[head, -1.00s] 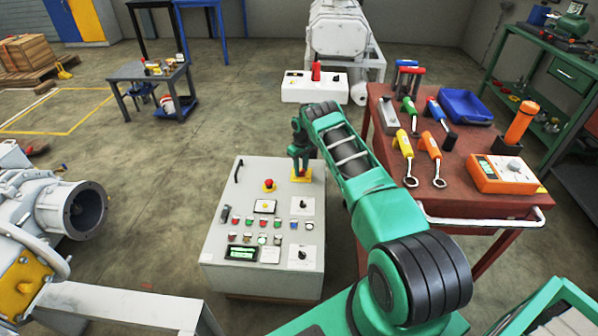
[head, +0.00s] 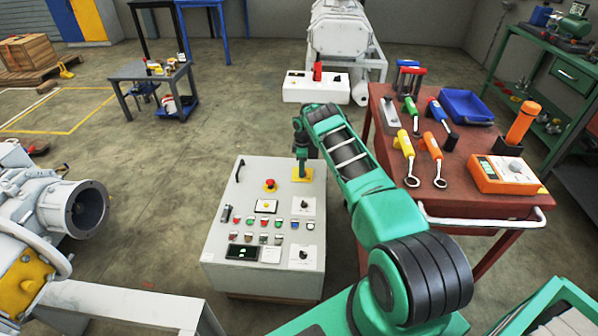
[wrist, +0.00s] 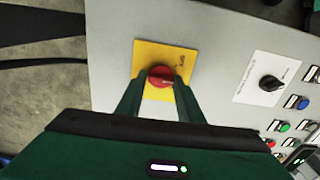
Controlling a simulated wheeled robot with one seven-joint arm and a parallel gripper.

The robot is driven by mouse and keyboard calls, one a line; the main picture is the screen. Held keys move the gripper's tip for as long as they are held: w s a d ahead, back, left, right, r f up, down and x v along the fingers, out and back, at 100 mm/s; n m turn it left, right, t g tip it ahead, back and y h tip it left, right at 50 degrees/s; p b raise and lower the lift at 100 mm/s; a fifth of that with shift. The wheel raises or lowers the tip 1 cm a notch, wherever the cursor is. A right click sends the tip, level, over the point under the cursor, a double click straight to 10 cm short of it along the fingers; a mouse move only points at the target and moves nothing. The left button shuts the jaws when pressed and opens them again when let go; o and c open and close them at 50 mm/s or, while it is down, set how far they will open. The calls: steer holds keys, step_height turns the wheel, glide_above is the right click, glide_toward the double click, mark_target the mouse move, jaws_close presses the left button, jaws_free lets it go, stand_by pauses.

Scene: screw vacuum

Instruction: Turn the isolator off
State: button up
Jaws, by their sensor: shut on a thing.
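The isolator is a red rotary knob (wrist: 160,75) on a yellow plate (wrist: 150,55), seen in the wrist view. Its small pale mark points to the lower right in that view. The yellow plate also shows at the top right of the grey control panel (head: 302,175) in the head view, where my gripper hides the knob. My gripper (wrist: 160,84) is shut on the knob, one green finger on each side. In the head view my gripper (head: 302,168) points down at the plate. The panel's display (head: 242,253) is mostly dark with a small green patch.
The panel (head: 222,262) also carries a red emergency button (head: 270,185), several coloured push buttons and two black selectors on white plates. A red tool cart (head: 470,205) stands close to the right of my arm. Grey pump machinery (head: 60,205) is at the left.

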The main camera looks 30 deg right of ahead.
steer(key=shift+o, duration=0.4)
steer(key=n, duration=0.2)
steer(key=d, duration=0.1)
steer(key=shift+w+r+n, duration=0.2)
steer(key=shift+w+n, duration=0.05)
steer(key=shift+n, duration=0.15)
steer(key=n, duration=0.5)
steer(key=shift+w+a+r, duration=0.1)
steer(key=shift+w+a, duration=0.05)
steer(key=shift+c, duration=0.4)
steer(key=shift+n, duration=0.4)
steer(key=shift+w+a, duration=0.1)
steer(key=o, duration=0.9)
steer(key=shift+o, duration=0.5)
steer(key=shift+s, duration=0.2)
